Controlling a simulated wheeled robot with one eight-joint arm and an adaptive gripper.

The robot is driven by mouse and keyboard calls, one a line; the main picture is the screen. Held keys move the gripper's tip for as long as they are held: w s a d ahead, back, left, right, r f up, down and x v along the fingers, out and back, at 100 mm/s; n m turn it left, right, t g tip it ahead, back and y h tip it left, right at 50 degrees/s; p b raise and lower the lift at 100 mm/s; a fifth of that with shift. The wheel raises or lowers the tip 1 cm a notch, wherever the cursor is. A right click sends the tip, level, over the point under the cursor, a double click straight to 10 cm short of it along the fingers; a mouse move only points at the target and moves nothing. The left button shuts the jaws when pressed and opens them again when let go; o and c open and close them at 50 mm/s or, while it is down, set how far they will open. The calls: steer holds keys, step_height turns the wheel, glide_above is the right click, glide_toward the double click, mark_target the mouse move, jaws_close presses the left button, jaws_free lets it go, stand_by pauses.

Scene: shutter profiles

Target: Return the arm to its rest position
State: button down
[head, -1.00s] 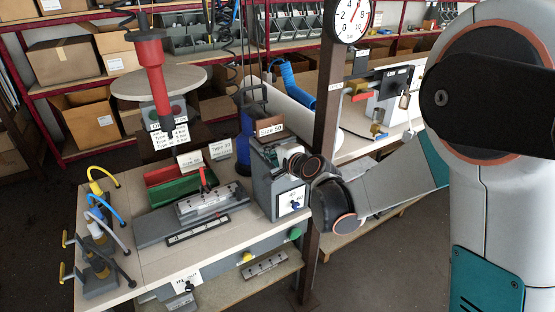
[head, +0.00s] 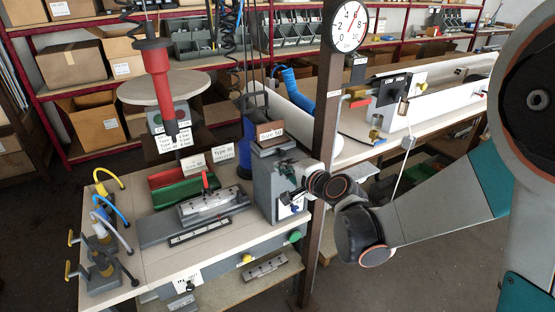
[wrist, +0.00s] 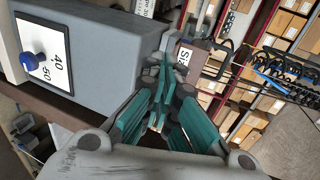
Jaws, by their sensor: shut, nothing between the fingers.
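My arm reaches in from the right in the head view, its elbow (head: 362,235) low in front of the dark post and its wrist (head: 335,187) beside the grey box (head: 265,190) at the bench's right end. In the wrist view my gripper (wrist: 164,80) has its teal fingers together with nothing between them. The grey box (wrist: 100,45) with its blue knob (wrist: 33,62) is close to the left of the fingers; I cannot tell whether they touch. In the head view the fingers are hard to make out against the box.
The workbench (head: 160,240) holds a metal profile fixture (head: 210,205), a green bin (head: 180,190) and coloured hoses at left. A dark post (head: 322,110) with a gauge (head: 350,27) stands close to my wrist. The floor (head: 430,265) below my forearm is clear.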

steer(key=s+d+r+n+g+h, duration=0.2)
steer(key=s+d+n+h, duration=0.2)
steer(key=s+d, duration=0.7)
steer(key=s+d+r+n+g+h, duration=0.2)
steer(key=s+d+n, duration=0.5)
steer(key=s+d, duration=0.5)
steer(key=s+g+h, duration=0.1)
steer(key=s+h, duration=0.1)
steer(key=s, duration=0.5)
steer(key=shift+p, duration=0.3)
